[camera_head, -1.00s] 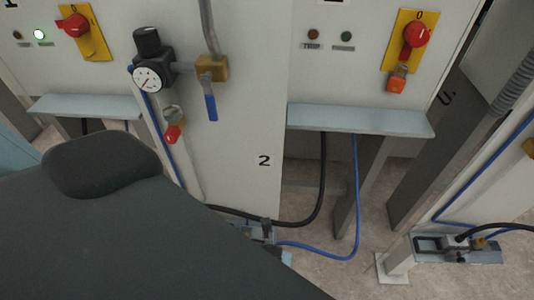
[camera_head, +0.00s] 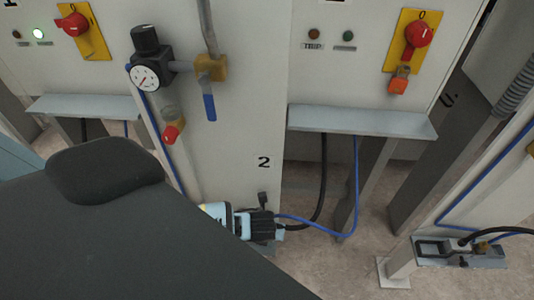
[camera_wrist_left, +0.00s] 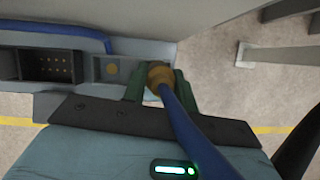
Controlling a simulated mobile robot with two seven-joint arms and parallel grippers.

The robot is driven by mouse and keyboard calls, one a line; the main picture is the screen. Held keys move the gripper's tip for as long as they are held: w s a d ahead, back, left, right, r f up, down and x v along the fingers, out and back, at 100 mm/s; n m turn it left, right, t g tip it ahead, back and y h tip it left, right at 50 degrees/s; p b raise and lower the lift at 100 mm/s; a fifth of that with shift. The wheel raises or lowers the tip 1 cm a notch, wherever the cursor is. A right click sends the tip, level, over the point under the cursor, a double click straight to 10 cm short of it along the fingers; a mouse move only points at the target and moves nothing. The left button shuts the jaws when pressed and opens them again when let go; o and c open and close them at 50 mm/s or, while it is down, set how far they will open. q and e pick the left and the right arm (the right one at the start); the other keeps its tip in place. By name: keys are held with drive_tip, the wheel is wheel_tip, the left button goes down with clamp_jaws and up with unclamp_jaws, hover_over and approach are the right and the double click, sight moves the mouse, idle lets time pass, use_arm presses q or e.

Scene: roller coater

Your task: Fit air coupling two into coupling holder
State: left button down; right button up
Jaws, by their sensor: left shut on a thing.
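My left gripper (camera_head: 266,226) is low on the panel marked 2 in the head view, partly behind my own dark arm. In the left wrist view its two green fingers (camera_wrist_left: 160,86) are shut on a brass air coupling (camera_wrist_left: 160,75) with a blue hose (camera_wrist_left: 190,125). The grey coupling holder (camera_wrist_left: 84,68) lies just left of the fingers there, with a square recess showing a round brass-coloured spot. The coupling is beside this recess, not in it. In the head view the gripper hides most of the holder. My right gripper is not in view.
A black multi-pin socket (camera_wrist_left: 48,66) sits left of the recess. A black cable (camera_head: 322,185) and the blue hose (camera_head: 356,185) hang below a grey ledge (camera_head: 362,121). Another holder with connectors (camera_head: 460,252) stands at lower right. A gauge (camera_head: 147,77) and valve are above.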

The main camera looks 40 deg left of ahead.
use_arm(q)
drive_tip(key=shift+s+f, duration=0.5)
drive_tip(key=shift+f, duration=0.3)
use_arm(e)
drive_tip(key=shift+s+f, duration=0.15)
use_arm(q)
drive_tip(key=c, duration=1.5)
unclamp_jaws()
drive_tip(key=o, duration=0.4)
drive_tip(key=shift+w, duration=0.2)
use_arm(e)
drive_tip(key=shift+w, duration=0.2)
use_arm(q)
drive_tip(key=shift+r, duration=0.15)
drive_tip(key=shift+r, duration=0.2)
drive_tip(key=p+v, duration=0.2)
drive_tip(key=v, duration=0.9)
drive_tip(key=shift+r+p, duration=0.3)
drive_tip(key=shift+p, duration=0.1)
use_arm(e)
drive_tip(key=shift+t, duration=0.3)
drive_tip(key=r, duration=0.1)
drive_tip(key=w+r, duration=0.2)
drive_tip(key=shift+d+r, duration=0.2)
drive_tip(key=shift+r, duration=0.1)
use_arm(q)
drive_tip(key=shift+o, duration=0.4)
drive_tip(key=shift+d, duration=0.1)
